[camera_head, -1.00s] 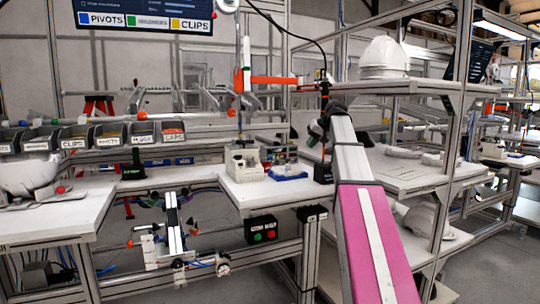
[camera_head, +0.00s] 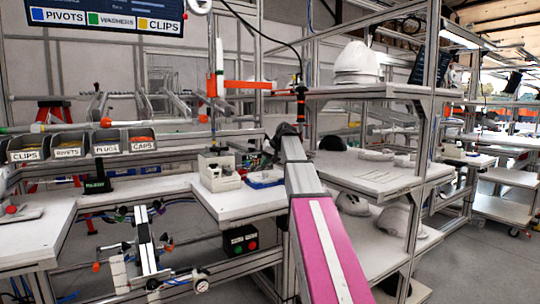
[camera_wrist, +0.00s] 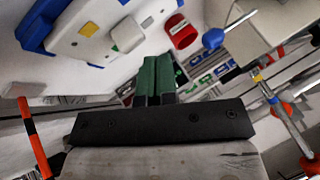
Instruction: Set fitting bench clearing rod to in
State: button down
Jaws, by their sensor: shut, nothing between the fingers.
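The fitting bench appears to be the white-topped bench (camera_head: 236,204) in the middle of the head view. Several rods with coloured ball ends are mounted below and left of its top, including an orange ball (camera_head: 97,266). I cannot tell which is the clearing rod. In the wrist view a rod with a blue knob (camera_wrist: 213,39) and a metal rod with an orange knob (camera_wrist: 285,108) lie beyond my gripper to the right. My gripper (camera_wrist: 157,67) has green fingers, shut and empty, apart from both rods. In the head view its end (camera_head: 270,150) is small and dark above the bench's back right.
A white fixture (camera_head: 219,173) and a blue tray (camera_head: 264,180) stand on the bench. A box with red and green buttons (camera_head: 240,240) hangs below. Labelled bins (camera_head: 85,147) are at left. A shelf rack with helmet shells (camera_head: 357,63) stands right of my arm.

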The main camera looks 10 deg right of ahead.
jog(key=shift+w+a+f, duration=0.1)
jog(key=shift+w+a, duration=0.05)
jog(key=shift+a, duration=0.9)
jog(key=shift+w+a+f, duration=0.1)
jog(key=shift+w+a, duration=0.05)
jog(key=shift+a, duration=0.9)
jog(key=shift+s+a, duration=0.3)
jog(key=shift+a, duration=0.6)
jog(key=shift+s+a, duration=0.3)
jog(key=shift+a, duration=0.55)
